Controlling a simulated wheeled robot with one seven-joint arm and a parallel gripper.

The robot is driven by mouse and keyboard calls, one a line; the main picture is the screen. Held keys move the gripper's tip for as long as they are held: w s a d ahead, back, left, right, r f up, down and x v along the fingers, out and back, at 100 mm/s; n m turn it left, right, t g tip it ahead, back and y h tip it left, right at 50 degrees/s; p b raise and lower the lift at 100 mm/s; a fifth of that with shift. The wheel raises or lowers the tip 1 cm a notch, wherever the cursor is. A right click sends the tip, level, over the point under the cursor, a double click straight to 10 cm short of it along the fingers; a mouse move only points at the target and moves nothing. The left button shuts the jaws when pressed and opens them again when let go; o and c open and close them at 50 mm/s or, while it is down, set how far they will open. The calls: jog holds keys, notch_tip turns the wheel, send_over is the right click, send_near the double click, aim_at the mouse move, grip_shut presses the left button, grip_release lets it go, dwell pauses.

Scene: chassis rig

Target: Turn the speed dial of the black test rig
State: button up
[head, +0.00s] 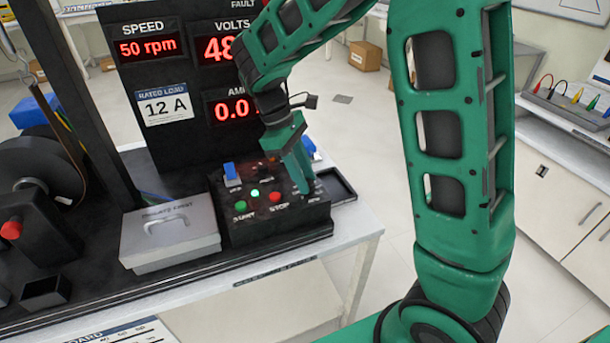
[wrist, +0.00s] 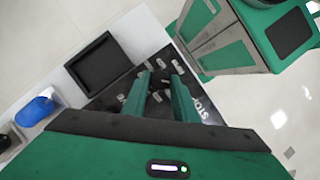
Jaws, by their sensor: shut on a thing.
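The black control box (head: 285,228) of the test rig stands on the bench, with a green START button (head: 240,205), a red STOP button (head: 275,196) and a lit green lamp (head: 255,193). My gripper (head: 303,188) points down onto the right part of the box. Its fingers are shut on the speed dial, which they hide in the head view. In the wrist view the fingertips (wrist: 160,88) sit among small white labels on the box. The speed display (head: 149,49) reads 50 rpm.
A grey lidded box (head: 170,236) stands left of the control box. A shallow black tray (head: 338,184) lies right of the box, also seen in the wrist view (wrist: 100,64). A red knob (head: 11,230) is far left.

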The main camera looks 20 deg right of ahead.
jog(key=shift+d, duration=0.1)
jog(key=o, duration=1)
jog(key=shift+r, duration=0.1)
jog(key=v, duration=1)
jog(key=shift+w+r, duration=0.15)
jog(key=shift+r, duration=0.1)
